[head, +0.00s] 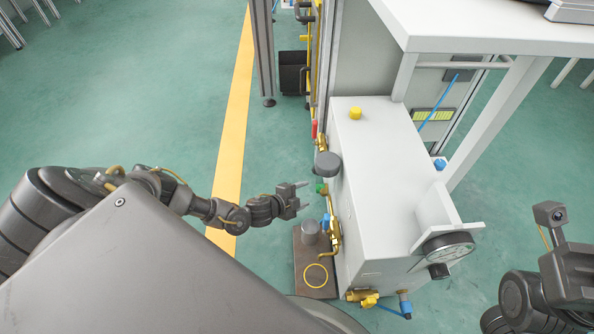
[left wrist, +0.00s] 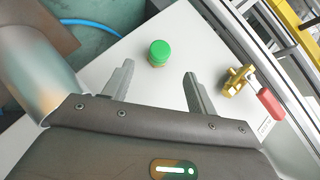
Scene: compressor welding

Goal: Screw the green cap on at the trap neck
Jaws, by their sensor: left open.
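The green cap (head: 321,188) sits on the left side of the white cabinet (head: 375,175), just below a dark grey cylinder (head: 327,165). In the left wrist view the green cap (left wrist: 159,54) is a short ribbed cylinder against the white panel, beyond my fingertips and between their lines. My left gripper (head: 301,197) is open and empty, a short way left of the cap; its two fingers (left wrist: 158,72) are spread apart and not touching it. The trap neck cannot be made out; whatever lies under the cap is hidden. Of my right arm only links show at lower right.
A brass valve with a red handle (left wrist: 268,103) stands right of the cap in the left wrist view. Below my left gripper are a blue fitting (head: 325,222), brass pipe and a brown plate (head: 311,254) with a yellow ring. The floor to the left is clear.

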